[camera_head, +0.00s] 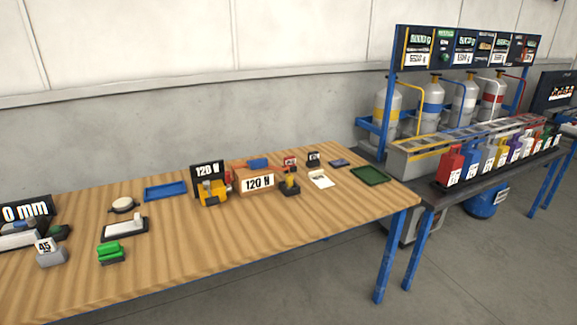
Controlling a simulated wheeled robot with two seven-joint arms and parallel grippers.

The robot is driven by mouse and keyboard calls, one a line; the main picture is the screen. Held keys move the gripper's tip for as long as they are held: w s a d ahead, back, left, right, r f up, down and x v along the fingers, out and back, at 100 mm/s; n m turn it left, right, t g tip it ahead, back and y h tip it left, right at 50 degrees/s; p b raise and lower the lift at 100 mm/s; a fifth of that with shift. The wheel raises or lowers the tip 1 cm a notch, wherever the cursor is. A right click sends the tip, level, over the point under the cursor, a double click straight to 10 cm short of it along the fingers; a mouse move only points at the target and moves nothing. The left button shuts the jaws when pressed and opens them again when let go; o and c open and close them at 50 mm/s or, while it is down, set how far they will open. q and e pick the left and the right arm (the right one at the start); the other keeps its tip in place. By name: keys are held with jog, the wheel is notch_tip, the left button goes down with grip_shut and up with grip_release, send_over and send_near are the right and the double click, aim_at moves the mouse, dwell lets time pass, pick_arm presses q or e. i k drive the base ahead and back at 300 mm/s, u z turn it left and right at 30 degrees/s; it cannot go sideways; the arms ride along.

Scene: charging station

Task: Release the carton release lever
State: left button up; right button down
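A brown carton-like block (256,179) with a white "120 N" label sits on the wooden table near its far side. A blue piece (257,162) lies on top of it. A yellow device (212,192) stands left of the block, in front of a black "120 N" sign (207,170). A small red part (228,178) shows between the yellow device and the block. A small dark device with a yellow top (290,185) stands right of the block. I cannot tell which of these parts is the carton release lever. Neither of my grippers is in view.
The wooden table (200,250) has a clear front strip. A blue tray (166,191) lies left, a green tray (370,175) right. A green block (110,253) and grey "45" block (50,252) stand front left.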

aim_at(228, 189)
jog(key=z, duration=1.75)
jog(key=i, duration=1.7)
jog(key=u, duration=3.15)
